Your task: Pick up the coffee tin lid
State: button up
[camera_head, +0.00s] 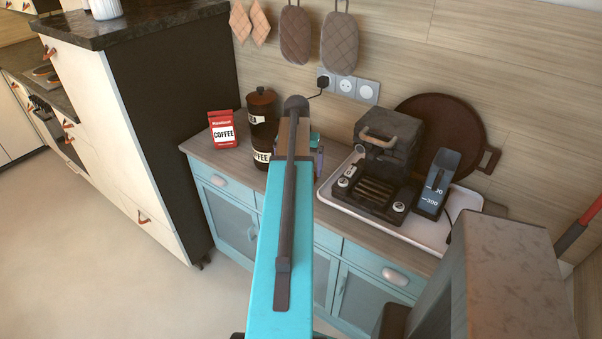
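A dark tin labelled COFFEE (262,156) stands on the counter just left of my arm. Directly above or behind it in the picture is another dark tin section (262,113) with a partly hidden label, so I cannot tell whether they are stacked or one behind the other. A brown lid with a small knob (262,97) sits on top of that upper section. I cannot tell which tin it belongs to.
A red coffee bag (222,130) stands left of the tins. To the right, a white tray (334,194) holds a dark coffee machine (389,143) and a grey container with a measuring scale (436,185). A round brown pan (462,124) leans on the wall. Oven mitts (339,42) hang above.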

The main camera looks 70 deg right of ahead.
jog(key=shift+d+f, duration=0.1)
jog(key=shift+f, duration=0.75)
